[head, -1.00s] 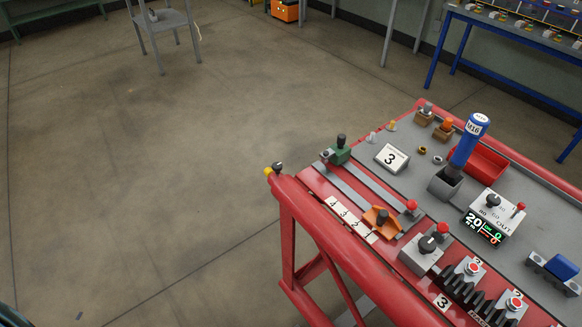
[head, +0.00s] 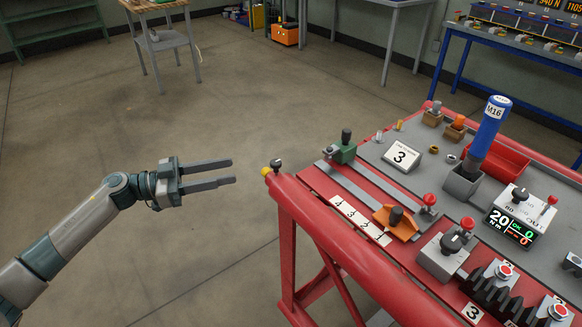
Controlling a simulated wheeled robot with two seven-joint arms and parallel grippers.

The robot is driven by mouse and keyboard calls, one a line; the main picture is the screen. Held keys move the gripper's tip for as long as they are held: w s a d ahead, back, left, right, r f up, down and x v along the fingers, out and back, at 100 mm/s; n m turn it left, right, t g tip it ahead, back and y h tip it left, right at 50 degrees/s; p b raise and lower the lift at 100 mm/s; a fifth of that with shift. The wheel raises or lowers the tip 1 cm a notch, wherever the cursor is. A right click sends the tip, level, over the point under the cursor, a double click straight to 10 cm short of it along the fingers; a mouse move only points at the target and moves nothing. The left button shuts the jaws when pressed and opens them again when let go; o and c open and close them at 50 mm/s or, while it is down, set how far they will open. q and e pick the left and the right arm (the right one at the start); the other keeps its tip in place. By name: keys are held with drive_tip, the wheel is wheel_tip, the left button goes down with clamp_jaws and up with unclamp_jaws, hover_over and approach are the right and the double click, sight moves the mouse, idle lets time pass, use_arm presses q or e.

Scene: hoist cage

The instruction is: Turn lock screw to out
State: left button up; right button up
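My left gripper (head: 232,171) reaches in from the left in the head view. Its two dark fingers point right, parallel with a gap between them, and nothing is held. Just right of the fingertips, apart from them in the picture, a small dark knob (head: 277,164) with a yellow end (head: 267,171) sits at the left corner of the red bench (head: 290,188). No label marks a lock screw, so I cannot tell for certain whether this knob is it. My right gripper is not in view.
Open floor (head: 150,245) lies left of the bench.

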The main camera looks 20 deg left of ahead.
sight(276, 167)
use_arm(q)
drive_tip(key=shift+s+d+r, duration=0.1)
drive_tip(key=shift+s+r, duration=0.05)
drive_tip(key=shift+d, duration=0.1)
drive_tip(key=p+x, duration=0.3)
drive_tip(key=x, duration=1.4)
drive_tip(key=shift+d, duration=0.2)
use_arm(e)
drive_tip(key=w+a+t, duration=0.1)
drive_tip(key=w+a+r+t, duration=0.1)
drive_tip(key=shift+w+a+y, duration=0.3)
use_arm(q)
drive_tip(key=shift+r, duration=0.1)
drive_tip(key=c, duration=1)
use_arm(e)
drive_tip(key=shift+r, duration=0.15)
